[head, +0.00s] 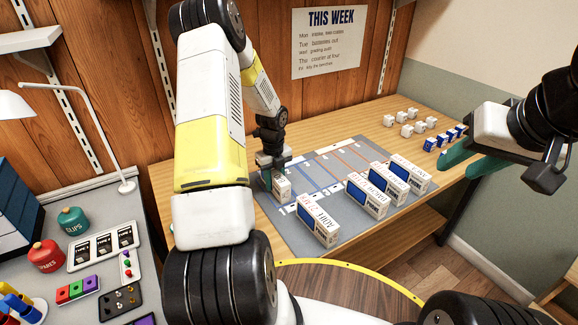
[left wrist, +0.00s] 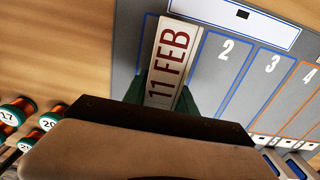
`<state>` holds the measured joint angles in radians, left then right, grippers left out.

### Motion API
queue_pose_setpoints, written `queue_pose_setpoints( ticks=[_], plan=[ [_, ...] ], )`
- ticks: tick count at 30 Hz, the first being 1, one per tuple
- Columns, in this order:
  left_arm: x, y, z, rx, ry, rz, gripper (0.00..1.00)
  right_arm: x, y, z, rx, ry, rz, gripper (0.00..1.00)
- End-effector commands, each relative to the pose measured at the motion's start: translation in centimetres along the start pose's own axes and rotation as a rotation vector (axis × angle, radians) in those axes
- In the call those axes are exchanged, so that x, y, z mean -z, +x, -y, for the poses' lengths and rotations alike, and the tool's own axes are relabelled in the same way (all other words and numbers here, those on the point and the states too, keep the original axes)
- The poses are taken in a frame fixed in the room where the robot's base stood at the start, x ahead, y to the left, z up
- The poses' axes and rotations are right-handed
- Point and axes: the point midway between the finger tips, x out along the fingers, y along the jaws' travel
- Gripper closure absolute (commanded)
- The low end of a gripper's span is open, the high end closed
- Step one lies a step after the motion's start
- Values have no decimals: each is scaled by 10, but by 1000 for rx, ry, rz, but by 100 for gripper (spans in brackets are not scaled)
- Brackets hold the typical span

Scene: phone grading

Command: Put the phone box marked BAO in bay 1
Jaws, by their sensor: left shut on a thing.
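My left gripper (head: 272,172) is shut on a white phone box (head: 281,190) at the left end of the grey bay mat (head: 300,238). In the left wrist view the box (left wrist: 168,65) shows red print reading 11 FEB, between the green fingers. It lies over the blue-outlined strip just left of bay 2 (left wrist: 226,55), where bay 1 would be; its numeral is hidden. I cannot tell if the box touches the mat. I cannot read BAO on any box. My right gripper (head: 474,160) is open and empty at the right, beyond the mat.
Several white phone boxes with blue screens stand along the mat's front, one (head: 317,222) nearest the held box. Small white cubes (head: 407,130) and blue-and-white blocks (head: 436,142) sit at the back right. A side desk with red (head: 46,256) and green (head: 73,222) canisters is left.

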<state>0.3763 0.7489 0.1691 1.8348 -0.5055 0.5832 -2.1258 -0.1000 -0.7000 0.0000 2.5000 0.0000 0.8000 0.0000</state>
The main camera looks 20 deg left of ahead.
Motion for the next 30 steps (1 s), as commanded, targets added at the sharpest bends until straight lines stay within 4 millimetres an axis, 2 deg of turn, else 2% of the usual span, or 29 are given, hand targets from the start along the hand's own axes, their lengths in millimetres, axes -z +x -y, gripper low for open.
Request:
queue_pose_setpoints(
  ticks=[1,3,4,13,16,20,30],
  plan=[
    [0,0,0,0,0,0,62,0,0,0,0,0,0,64],
    [0,0,0,0,0,0,48,0,0,0,0,0,0,64],
    [0,0,0,0,0,0,46,0,0,0,0,0,0,64],
    [0,-1,0,0,0,0,46,0,0,0,0,0,0,64],
    [-1,-7,0,2,0,2,46,0,0,0,0,0,0,64],
    [-1,-28,0,4,-1,4,46,0,0,0,0,0,0,64],
    [-1,-99,0,2,0,3,46,0,0,0,0,0,0,64]
  ],
)
